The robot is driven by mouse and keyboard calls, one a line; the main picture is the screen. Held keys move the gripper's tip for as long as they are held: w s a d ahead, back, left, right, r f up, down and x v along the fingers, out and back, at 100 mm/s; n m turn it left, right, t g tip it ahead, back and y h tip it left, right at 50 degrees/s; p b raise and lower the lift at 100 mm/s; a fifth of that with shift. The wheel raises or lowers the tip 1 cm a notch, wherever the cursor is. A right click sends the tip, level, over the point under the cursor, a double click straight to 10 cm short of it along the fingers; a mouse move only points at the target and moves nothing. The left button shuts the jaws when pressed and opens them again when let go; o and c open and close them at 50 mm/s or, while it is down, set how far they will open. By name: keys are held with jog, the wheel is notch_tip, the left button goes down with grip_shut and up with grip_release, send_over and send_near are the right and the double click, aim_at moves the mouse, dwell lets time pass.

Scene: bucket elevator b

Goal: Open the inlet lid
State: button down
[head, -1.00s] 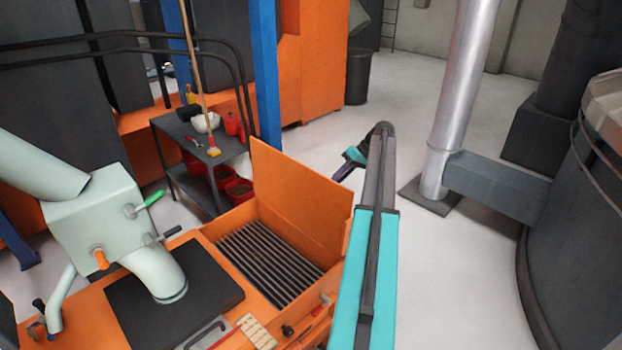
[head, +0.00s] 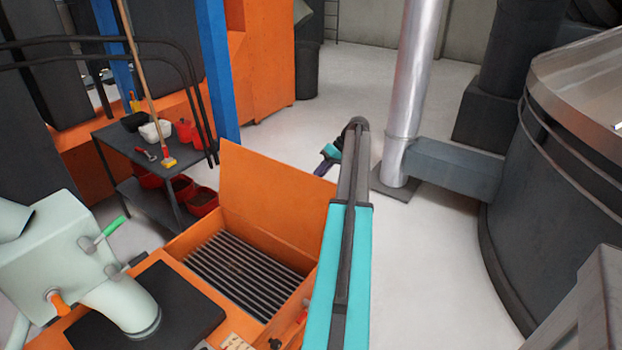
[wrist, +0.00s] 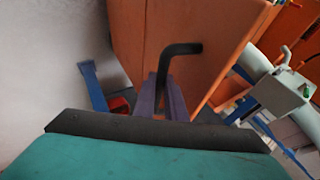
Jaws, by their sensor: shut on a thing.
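The orange inlet lid (head: 268,190) stands raised, roughly upright, at the far side of the orange inlet box (head: 290,312). The dark bar grate (head: 240,270) inside the box is exposed. In the head view my gripper (head: 322,168) is beyond the lid's upper edge, with its contact hidden. In the wrist view the lid's outer face (wrist: 135,40) fills the upper middle, with a black bent handle (wrist: 182,49) on it. My gripper's purple fingers (wrist: 162,98) are shut on this handle.
A dark shelf table (head: 150,170) with red bins stands behind the box at left. A pale green spout (head: 120,300) is at lower left. A silver pipe (head: 415,80) and a large dark round vessel (head: 550,180) stand at right. Clear floor (head: 420,240) lies between.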

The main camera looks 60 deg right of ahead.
jog(key=shift+s+d+f, duration=0.2)
jog(key=shift+d+f, duration=0.15)
jog(key=shift+f, duration=0.05)
jog(key=c, duration=1.8)
grip_release()
jog(key=shift+w+f, duration=0.1)
jog(key=shift+w, duration=0.05)
jog(key=shift+w+a, duration=0.1)
jog(key=shift+a, duration=0.1)
jog(key=shift+r, duration=0.2)
jog(key=shift+d, duration=0.1)
jog(key=p+v, duration=0.5)
jog(key=v, duration=0.8)
jog(key=shift+r, duration=0.35)
